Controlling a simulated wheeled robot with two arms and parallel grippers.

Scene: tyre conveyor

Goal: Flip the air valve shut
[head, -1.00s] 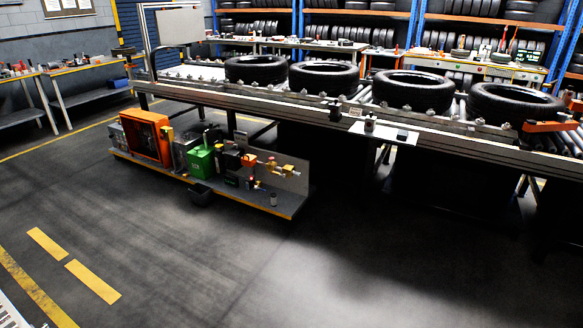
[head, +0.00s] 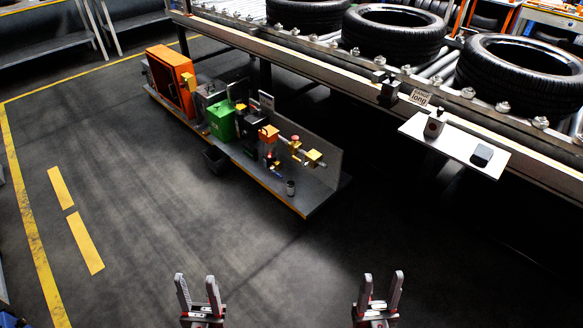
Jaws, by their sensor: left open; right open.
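A low shelf (head: 294,203) under the conveyor carries pneumatic parts in front of a grey back plate (head: 325,152). A brass fitting with a red top (head: 295,143), a yellow block (head: 313,158) and an orange block (head: 268,133) sit in a line along the plate. Small red and blue parts (head: 273,163) hang below the orange block. Which part is the air valve, and how its handle stands, is too small to tell. My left gripper (head: 196,281) and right gripper (head: 382,278) are at the bottom edge, open and empty, apart from the shelf.
A green box (head: 221,121) and an orange cabinet (head: 170,83) share the shelf. A dark bin (head: 215,159) is at its front. The conveyor (head: 336,60) with tyres (head: 395,34) runs above. A white side plate (head: 453,148) juts out. Floor before the shelf is clear.

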